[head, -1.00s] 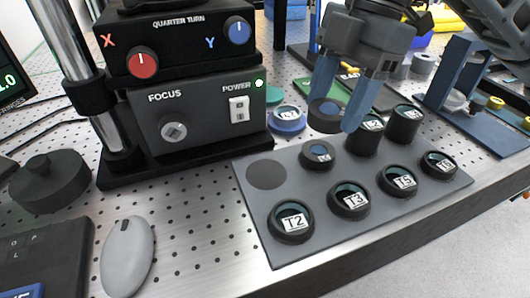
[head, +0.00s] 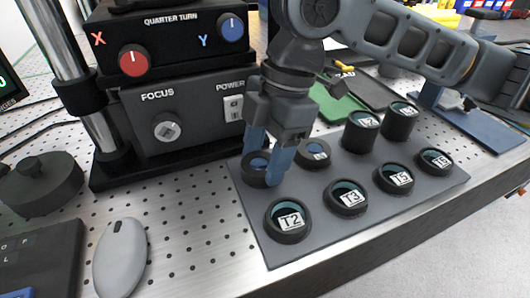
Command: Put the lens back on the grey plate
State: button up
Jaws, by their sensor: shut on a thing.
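My gripper (head: 266,168) is shut on a short dark round lens (head: 256,178) with a blue-tinted top. The lens is at the back left corner of the grey plate (head: 312,186), over the place where an empty dark round spot showed earlier. The lens hides that spot, and I cannot tell whether it touches the plate. Several black-rimmed lenses stand on the plate, among them T2 (head: 288,238), T3 (head: 346,207) and T5 (head: 394,188). An unheld lens (head: 313,163) stands just right of my gripper.
The black control box (head: 190,122) stands close to the left of my gripper. Two taller cylinders (head: 360,140) stand at the plate's back right. A grey mouse (head: 119,258) lies front left. The perforated table (head: 195,225) is clear between mouse and plate.

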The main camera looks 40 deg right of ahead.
jog(key=shift+f, duration=0.1)
jog(key=o, duration=1.2)
jog(key=shift+c, duration=0.2)
jog(key=p+v, duration=0.1)
jog(key=v, duration=1.1)
jog(key=shift+r, duration=0.2)
